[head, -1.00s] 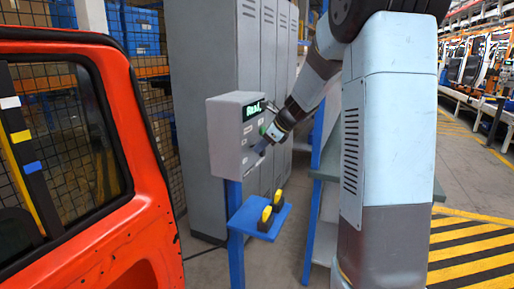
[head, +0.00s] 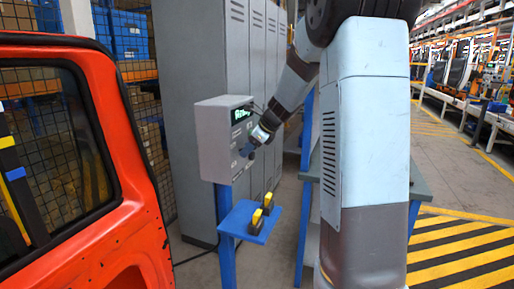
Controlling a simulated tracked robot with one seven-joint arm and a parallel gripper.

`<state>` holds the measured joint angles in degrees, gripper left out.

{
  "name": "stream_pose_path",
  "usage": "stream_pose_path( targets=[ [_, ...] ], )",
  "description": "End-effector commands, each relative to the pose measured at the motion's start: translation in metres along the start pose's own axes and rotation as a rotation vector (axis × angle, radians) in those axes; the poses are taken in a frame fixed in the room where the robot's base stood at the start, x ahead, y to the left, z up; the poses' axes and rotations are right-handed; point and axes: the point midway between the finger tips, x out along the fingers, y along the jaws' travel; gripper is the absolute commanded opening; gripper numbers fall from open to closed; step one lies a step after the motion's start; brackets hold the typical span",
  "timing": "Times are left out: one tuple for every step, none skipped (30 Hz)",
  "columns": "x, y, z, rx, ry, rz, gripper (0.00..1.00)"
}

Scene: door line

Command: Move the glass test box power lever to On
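The glass test box (head: 213,142) is a grey box on a blue post, with a green lit display (head: 242,114) at the top of its front face. My gripper (head: 246,150) is at the front face, at the lower right of the display. The gripper is small and dark here, and I cannot tell whether its fingers are open or shut. The power lever cannot be made out; the gripper and wrist cover part of the panel. I cannot tell whether the gripper touches the box.
A blue shelf (head: 233,222) below the box carries two yellow-and-black items (head: 262,211). A red-orange car door (head: 135,185) stands close on the left. Grey lockers (head: 195,60) stand behind the box. Yellow-black striped floor (head: 465,250) lies open at the right.

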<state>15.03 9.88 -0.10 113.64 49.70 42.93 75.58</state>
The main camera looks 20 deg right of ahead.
Motion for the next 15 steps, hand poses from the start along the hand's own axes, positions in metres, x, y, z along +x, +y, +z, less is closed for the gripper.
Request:
stream_pose_path(
  targets=[
    [0.000, 0.000, -0.001, 0.001, 0.001, 0.000, 0.49],
    [0.000, 0.000, -0.001, 0.001, 0.001, 0.000, 0.49],
    [0.000, 0.000, -0.001, 0.001, 0.001, 0.000, 0.49],
    [0.000, 0.000, -0.001, 0.002, 0.001, 0.000, 0.49],
    [-0.001, -0.001, -0.002, 0.002, 0.001, -0.001, 0.49],
    [-0.002, -0.001, -0.002, 0.002, 0.001, -0.001, 0.49],
    [-0.003, -0.001, -0.002, 0.002, 0.001, -0.001, 0.49],
    [-0.005, -0.001, -0.002, 0.002, 0.001, -0.001, 0.49],
    [-0.008, -0.001, -0.002, 0.002, 0.001, -0.001, 0.49],
    [-0.011, -0.001, -0.002, 0.002, 0.001, -0.002, 0.49],
    [-0.015, -0.001, -0.002, 0.002, 0.001, -0.002, 0.49],
    [-0.021, -0.001, -0.002, 0.001, 0.002, -0.004, 0.49],
    [-0.027, -0.001, -0.002, 0.001, 0.001, -0.004, 0.49],
    [-0.032, -0.001, -0.002, 0.001, 0.001, -0.004, 0.49],
    [-0.040, -0.001, -0.002, 0.001, 0.001, -0.004, 0.49]
  ],
)
